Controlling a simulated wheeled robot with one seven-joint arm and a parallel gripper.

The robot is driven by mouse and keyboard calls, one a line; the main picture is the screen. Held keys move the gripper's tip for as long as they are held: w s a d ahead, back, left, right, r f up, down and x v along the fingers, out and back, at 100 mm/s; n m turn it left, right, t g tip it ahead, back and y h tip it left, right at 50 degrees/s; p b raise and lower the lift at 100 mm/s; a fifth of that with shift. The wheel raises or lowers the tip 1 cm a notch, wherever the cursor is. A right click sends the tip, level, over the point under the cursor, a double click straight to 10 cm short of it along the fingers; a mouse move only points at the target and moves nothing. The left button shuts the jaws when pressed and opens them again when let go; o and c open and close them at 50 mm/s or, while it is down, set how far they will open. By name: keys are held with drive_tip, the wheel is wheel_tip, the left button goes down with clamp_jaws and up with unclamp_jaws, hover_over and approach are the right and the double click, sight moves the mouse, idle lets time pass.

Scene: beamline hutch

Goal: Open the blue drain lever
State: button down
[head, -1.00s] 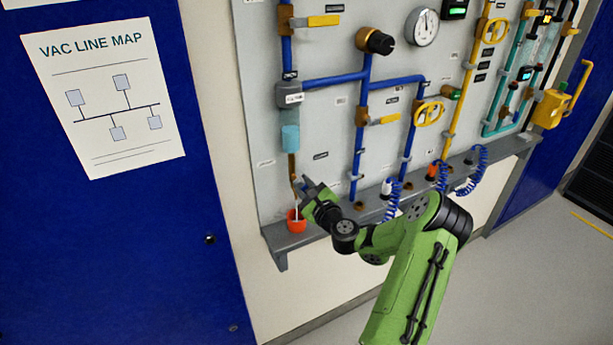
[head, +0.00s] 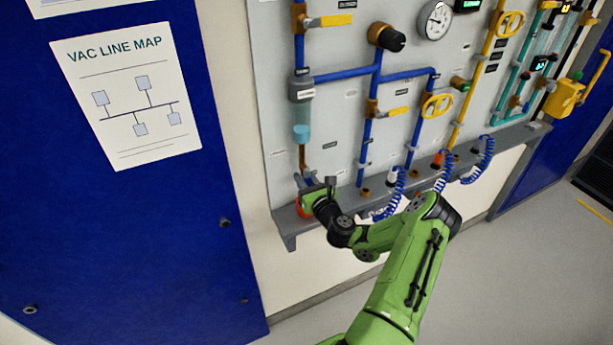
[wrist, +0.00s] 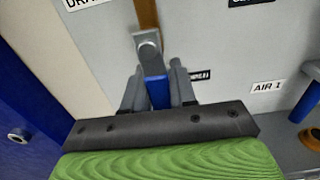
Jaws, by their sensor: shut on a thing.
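The blue drain lever (wrist: 157,92) runs from a grey metal pivot (wrist: 148,42) on a brass pipe (wrist: 146,14), in the wrist view. My gripper (wrist: 156,84) is shut on the lever, with one dark finger on each side of it. In the head view, my gripper (head: 310,183) is at the foot of the brass drain pipe (head: 302,156), below the teal filter bowl (head: 301,132). There the lever is too small and covered to make out well.
An orange cup (head: 300,209) on the grey shelf (head: 284,222) is mostly hidden by my gripper. Coiled blue hoses (head: 396,194) hang to the right. A blue cabinet door (head: 130,230) is at left. Yellow-handled valves (head: 330,20) are higher on the panel.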

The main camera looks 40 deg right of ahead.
drive_tip(key=shift+a+f, duration=0.1)
idle(0.3)
drive_tip(key=c, duration=1)
unclamp_jaws()
drive_tip(key=v, duration=1.5)
drive_tip(key=shift+s+b, duration=0.4)
drive_tip(key=shift+b, duration=0.05)
drive_tip(key=shift+a, duration=0.15)
